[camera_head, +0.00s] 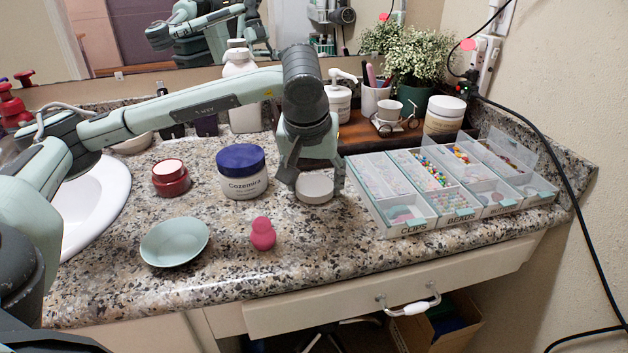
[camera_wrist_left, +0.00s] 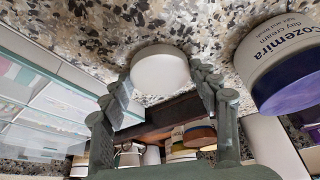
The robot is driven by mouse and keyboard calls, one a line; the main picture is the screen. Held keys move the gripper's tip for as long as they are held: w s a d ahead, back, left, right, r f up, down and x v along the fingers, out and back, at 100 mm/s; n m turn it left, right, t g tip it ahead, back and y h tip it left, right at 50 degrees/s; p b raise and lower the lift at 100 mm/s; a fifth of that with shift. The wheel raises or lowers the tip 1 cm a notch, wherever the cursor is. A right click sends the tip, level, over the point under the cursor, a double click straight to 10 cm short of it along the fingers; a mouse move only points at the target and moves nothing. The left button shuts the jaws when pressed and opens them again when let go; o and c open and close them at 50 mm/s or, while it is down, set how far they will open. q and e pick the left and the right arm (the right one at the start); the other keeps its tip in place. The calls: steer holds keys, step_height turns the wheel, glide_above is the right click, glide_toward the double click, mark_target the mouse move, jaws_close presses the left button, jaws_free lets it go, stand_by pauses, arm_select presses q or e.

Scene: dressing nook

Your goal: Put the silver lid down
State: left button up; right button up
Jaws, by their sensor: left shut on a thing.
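A pale, whitish round lid (camera_head: 314,189) is between the fingers of my left gripper (camera_head: 312,181), low over the speckled counter, right of the blue-topped jar. In the left wrist view the lid (camera_wrist_left: 160,74) shows as a plain disc with a fingertip at each side of my left gripper (camera_wrist_left: 163,79). The gripper is shut on it. I cannot tell whether the lid touches the counter. It looks white rather than clearly silver. My right gripper is not in view.
The blue-lidded Cozemira jar (camera_head: 242,175) stands close left; the sorted organizer box (camera_head: 385,230) stands right. A pink gourd-shaped piece (camera_head: 262,234), a green dish (camera_head: 174,242) and a red jar (camera_head: 171,180) are nearby. The counter (camera_head: 320,255) is clear in front of the lid.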

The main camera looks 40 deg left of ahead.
arm_select(q)
steer(key=shift+f, duration=0.25)
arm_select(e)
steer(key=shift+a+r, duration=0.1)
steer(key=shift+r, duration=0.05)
arm_select(q)
steer(key=o, duration=0.7)
steer(key=shift+o, duration=0.2)
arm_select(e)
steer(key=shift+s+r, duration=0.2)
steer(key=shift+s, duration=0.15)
arm_select(q)
steer(key=shift+r, duration=0.1)
steer(key=shift+r, duration=0.15)
steer(key=v, duration=1.1)
steer(key=shift+s+r, duration=0.2)
steer(key=shift+r, duration=0.15)
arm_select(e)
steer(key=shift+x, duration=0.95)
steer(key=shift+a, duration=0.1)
